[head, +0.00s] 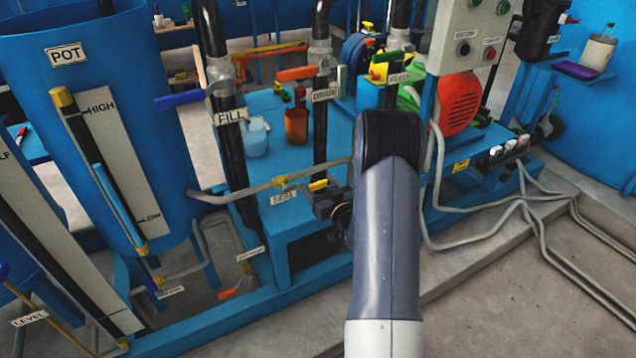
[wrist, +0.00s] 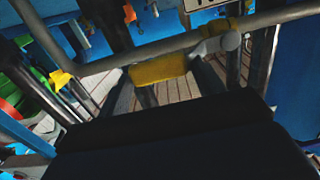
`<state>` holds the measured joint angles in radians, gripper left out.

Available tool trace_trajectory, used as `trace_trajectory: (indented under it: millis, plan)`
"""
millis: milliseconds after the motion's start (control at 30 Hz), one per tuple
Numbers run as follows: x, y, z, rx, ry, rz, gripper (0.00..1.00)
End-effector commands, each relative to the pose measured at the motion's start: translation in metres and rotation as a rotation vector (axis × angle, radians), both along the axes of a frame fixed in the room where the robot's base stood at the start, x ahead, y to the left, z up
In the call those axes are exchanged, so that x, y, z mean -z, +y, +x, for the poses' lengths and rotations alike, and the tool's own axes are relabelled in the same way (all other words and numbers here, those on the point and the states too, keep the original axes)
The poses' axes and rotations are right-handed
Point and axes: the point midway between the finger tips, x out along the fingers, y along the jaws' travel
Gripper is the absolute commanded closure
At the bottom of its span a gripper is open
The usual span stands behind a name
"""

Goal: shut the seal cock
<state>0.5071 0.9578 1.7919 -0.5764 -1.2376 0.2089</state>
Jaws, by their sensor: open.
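The seal cock shows in the head view as a small yellow handle (head: 318,185) on a thin pipe, beside a tag that seems to read SEAL (head: 283,198). In the wrist view the yellow handle (wrist: 158,69) lies across the space between the two grey fingers of my gripper (wrist: 165,80), close to their tips. My gripper is open; I cannot tell whether a finger touches the handle. In the head view my gripper (head: 332,203) is just below and right of the handle, partly hidden by my forearm.
A grey pipe (wrist: 110,62) crosses just beyond the fingers in the wrist view. In the head view, the blue pot (head: 90,140) stands left. The FILL valve (head: 222,90) with a blue lever and another with an orange lever (head: 297,73) stand behind. An orange beaker (head: 296,125) sits on the blue stand.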

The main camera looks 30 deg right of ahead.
Motion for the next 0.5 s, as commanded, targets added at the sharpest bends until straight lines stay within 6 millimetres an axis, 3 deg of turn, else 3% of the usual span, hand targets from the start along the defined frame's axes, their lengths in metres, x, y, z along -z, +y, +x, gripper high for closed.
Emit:
trace_trajectory:
  millis: [133,433,500]
  plan:
    - [0.0001,0.0011,0.0108,-0.002,0.000,0.000,0.36]
    - [0.0003,0.0008,0.0127,0.000,0.001,0.001,0.36]
    - [0.0002,0.0008,0.0126,0.000,0.001,0.001,0.41]
